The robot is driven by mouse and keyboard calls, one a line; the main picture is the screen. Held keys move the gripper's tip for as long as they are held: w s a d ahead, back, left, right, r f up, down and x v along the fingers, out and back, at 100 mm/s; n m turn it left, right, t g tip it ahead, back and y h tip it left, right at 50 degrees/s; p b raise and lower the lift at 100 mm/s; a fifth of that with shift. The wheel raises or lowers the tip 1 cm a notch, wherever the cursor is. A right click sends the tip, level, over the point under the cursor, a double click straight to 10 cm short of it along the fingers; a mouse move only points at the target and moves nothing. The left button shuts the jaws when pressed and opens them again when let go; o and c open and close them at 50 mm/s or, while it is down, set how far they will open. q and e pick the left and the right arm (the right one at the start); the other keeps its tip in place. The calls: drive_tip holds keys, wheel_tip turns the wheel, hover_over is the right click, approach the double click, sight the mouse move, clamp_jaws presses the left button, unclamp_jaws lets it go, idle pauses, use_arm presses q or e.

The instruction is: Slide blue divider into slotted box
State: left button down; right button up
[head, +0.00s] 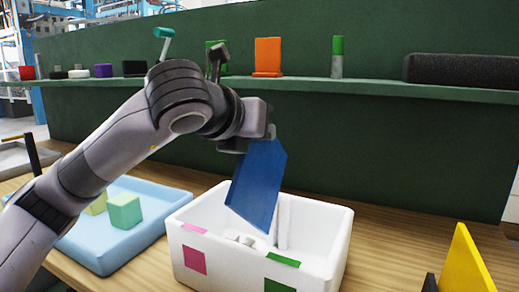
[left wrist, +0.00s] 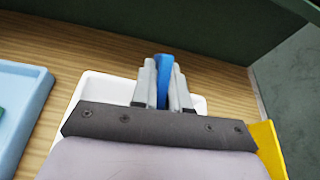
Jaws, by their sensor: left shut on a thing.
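The blue divider (head: 258,182) is a flat panel. It hangs tilted from my left gripper (head: 262,140), with its lower part over the white slotted box (head: 318,262). I cannot tell whether its lower edge is inside a slot. The box has white upright ribs inside and pink and green patches on its walls and rim. In the left wrist view the divider (left wrist: 164,82) shows edge-on between the two fingers of my left gripper (left wrist: 163,85). The box's white rim (left wrist: 95,85) shows behind the gripper. My right gripper is not in view.
A light blue tray (head: 150,236) with green blocks (head: 124,211) stands left of the box. A yellow panel (head: 466,264) stands upright at the right front. A green shelf (head: 300,84) with several objects runs along the back wall.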

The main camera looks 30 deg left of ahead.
sight(260, 148)
use_arm(q)
drive_tip(key=shift+f+b, duration=0.45)
drive_tip(key=shift+f, duration=1.15)
drive_tip(key=c, duration=1.1)
unclamp_jaws()
